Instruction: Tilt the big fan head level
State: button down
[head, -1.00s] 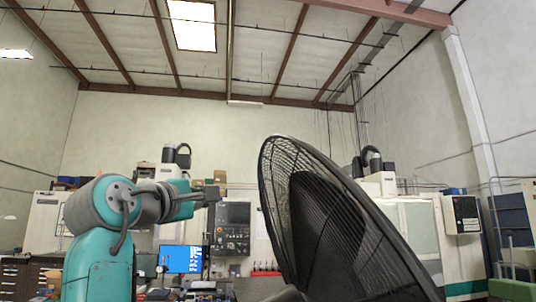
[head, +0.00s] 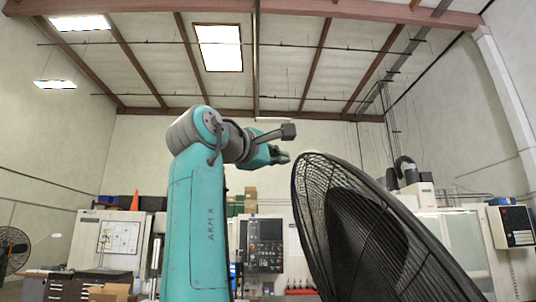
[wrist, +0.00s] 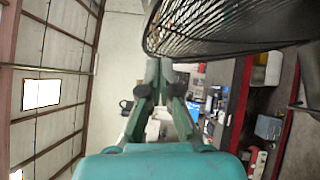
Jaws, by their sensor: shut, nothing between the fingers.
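The big fan head (head: 385,235) has a dark wire grille and stands at the right of the head view. It is clearly tilted, its outline sloping from upper left to lower right. Its lower part is cut off by the frame edge. My gripper (head: 284,157) is raised just left of the fan's upper rim in the head view, and appears apart from it. In the wrist view, the fan grille (wrist: 215,28) fills the upper right, beyond the tips of my gripper (wrist: 160,68). The fingers are shut and empty. Whether they touch the grille is unclear.
A smaller fan (head: 12,248) stands at the far left. A machine control panel (head: 264,244) and white machine cabinets (head: 122,238) line the back wall. A dark cabinet (head: 90,286) is low at left. The space above the fan is open.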

aim_at(309, 158)
jog(key=shift+w+d+r, duration=0.15)
jog(key=shift+w+d, duration=0.2)
jog(key=shift+d, duration=0.5)
jog(key=shift+w+d+r, duration=0.15)
jog(key=shift+w+d, duration=0.15)
jog(key=shift+d, duration=0.6)
jog(key=shift+w+d+r, duration=0.15)
jog(key=shift+w+d, duration=0.2)
jog(key=shift+d, duration=0.5)
jog(key=d+r+m+g+y, duration=0.1)
jog(key=d+m, duration=0.1)
jog(key=d, duration=1.8)
jog(key=shift+d+r, duration=0.15)
jog(key=shift+d, duration=0.25)
